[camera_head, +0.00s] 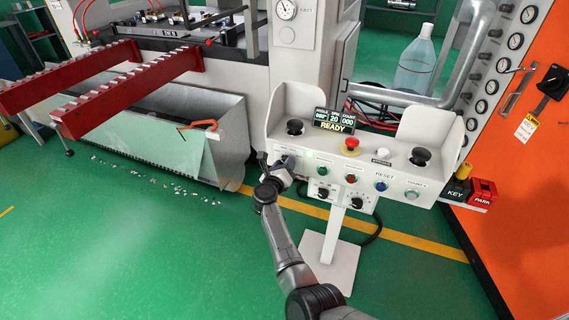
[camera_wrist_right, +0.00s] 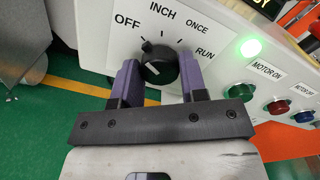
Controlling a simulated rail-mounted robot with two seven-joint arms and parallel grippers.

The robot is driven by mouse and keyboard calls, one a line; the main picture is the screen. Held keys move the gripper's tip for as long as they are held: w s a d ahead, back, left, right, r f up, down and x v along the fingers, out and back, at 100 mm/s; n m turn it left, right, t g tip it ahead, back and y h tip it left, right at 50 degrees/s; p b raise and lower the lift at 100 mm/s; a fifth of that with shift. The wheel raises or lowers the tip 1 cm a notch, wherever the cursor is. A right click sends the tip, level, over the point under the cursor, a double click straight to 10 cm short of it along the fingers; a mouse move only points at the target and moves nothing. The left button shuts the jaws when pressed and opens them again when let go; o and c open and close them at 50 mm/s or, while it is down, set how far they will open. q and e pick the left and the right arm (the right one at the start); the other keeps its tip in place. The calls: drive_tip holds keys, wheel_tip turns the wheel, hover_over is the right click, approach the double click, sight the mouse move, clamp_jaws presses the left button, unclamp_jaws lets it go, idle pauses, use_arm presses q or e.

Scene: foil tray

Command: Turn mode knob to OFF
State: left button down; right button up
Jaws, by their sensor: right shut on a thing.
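The mode knob (camera_wrist_right: 158,68) is a black round knob on the white control panel (camera_wrist_right: 95,22), seen in the right wrist view. The labels OFF, INCH, ONCE and RUN arc around its upper side. My right gripper (camera_wrist_right: 158,75) is shut on the knob, with one purple finger on each side. In the head view my right gripper (camera_head: 281,166) is at the left end of the console front and hides the knob. My left gripper is not in view.
The console (camera_head: 372,168) also carries a READY display (camera_head: 334,121), a red-topped emergency button (camera_head: 351,143) and several coloured buttons. A lit green lamp (camera_wrist_right: 251,47) is right of the knob. A metal bin (camera_head: 232,140) stands to the left. Green floor (camera_head: 130,260) lies open in front.

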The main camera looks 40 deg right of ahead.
idle(0.3)
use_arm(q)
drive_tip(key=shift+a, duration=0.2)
use_arm(e)
drive_tip(key=o, duration=0.9)
